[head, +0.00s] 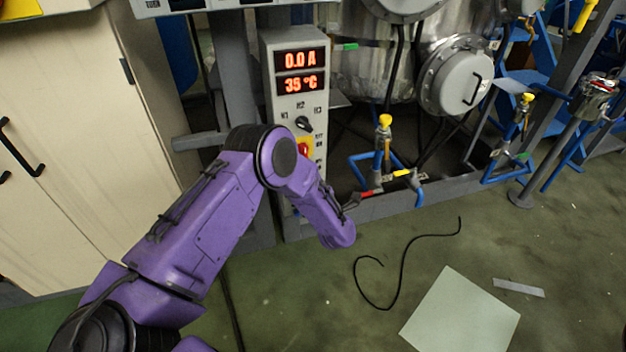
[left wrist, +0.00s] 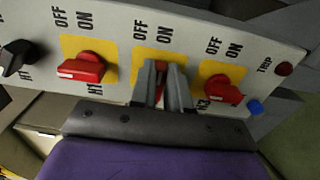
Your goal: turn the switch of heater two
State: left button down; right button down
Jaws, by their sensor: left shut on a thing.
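In the left wrist view, a grey panel has three red rotary switches on yellow plates, each with OFF and ON printed above. The left one (left wrist: 82,68) is marked H1 and the right one (left wrist: 223,90) H3. The middle switch (left wrist: 157,72) is between them; its own label is hidden by my fingers. My left gripper (left wrist: 160,78) is shut on this middle switch, a finger on either side. The switch's exact angle is mostly hidden. In the head view the control box (head: 285,106) stands behind my left arm, which hides the gripper. My right gripper is not in view.
The box displays (head: 301,71) read 0.0 A and 35 °C. A black knob (left wrist: 18,58), a red TRIP light (left wrist: 284,68) and a blue button (left wrist: 255,107) flank the switches. A beige cabinet (head: 60,130) stands left; pipes and valves (head: 385,150) stand right.

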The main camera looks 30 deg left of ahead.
pick_arm(q)
jog(key=shift+f, duration=0.1)
dwell(0.4)
jog(key=c, duration=1.1)
grip_release()
jog(key=p+v, duration=0.1)
jog(key=v, duration=0.9)
jog(key=shift+s+d, duration=0.2)
